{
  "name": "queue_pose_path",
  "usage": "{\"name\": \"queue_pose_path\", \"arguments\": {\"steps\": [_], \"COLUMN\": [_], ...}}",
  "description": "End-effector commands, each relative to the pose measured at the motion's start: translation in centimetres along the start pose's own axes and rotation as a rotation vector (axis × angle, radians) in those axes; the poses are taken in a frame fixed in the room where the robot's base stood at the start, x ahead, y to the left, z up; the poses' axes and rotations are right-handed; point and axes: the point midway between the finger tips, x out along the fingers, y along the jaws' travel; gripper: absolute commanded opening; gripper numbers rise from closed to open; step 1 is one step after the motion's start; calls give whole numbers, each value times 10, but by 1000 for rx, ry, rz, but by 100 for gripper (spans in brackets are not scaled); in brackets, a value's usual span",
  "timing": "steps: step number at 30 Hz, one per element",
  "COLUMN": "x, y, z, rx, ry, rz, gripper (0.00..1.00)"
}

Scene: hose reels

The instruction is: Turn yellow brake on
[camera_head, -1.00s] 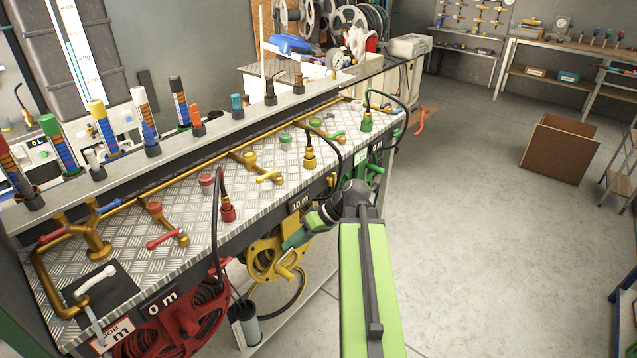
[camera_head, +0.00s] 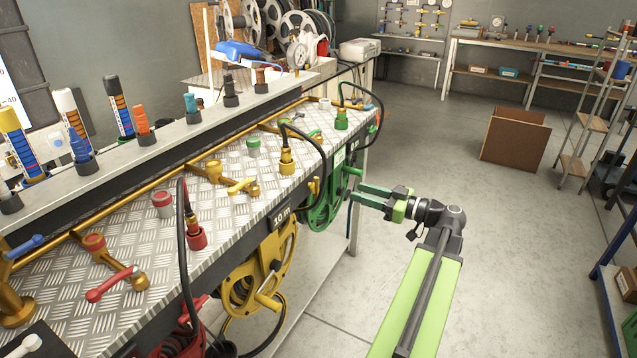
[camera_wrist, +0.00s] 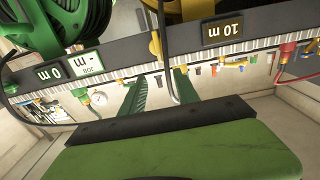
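The yellow hose reel (camera_head: 262,270) hangs under the front edge of the bench, below a "10 m" label (camera_head: 281,215). A yellow crank handle (camera_head: 268,299) and a small dark knob (camera_head: 275,266) show on it. I cannot tell which part is its brake, or how it is set. My gripper (camera_head: 356,194) is in front of the bench, right of the yellow reel and close to the green reel (camera_head: 326,203). Its green fingers (camera_wrist: 158,92) are apart and empty in the wrist view.
The metal bench top (camera_head: 140,225) carries a yellow valve lever (camera_head: 243,186), a red lever (camera_head: 108,284) and hose couplings. Black hoses (camera_head: 183,250) loop over its front edge. A red reel (camera_head: 175,342) is at lower left.

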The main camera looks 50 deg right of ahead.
Motion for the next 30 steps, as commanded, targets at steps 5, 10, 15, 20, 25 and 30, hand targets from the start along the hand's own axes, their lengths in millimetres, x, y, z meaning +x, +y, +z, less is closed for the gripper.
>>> {"name": "queue_pose_path", "arguments": {"steps": [5,10,15,20,25,30], "x": [48,90,120,132,134,134], "y": [-2,-1,-1,-1,-1,-2], "z": [0,0,0,1,1,1], "rx": [1,1,1,1,1,1], "ry": [-1,-1,-1,-1,-1,-1], "rz": [-5,-6,-4,-2,-2,-3], "gripper": [37,37,37,37,37,28]}}
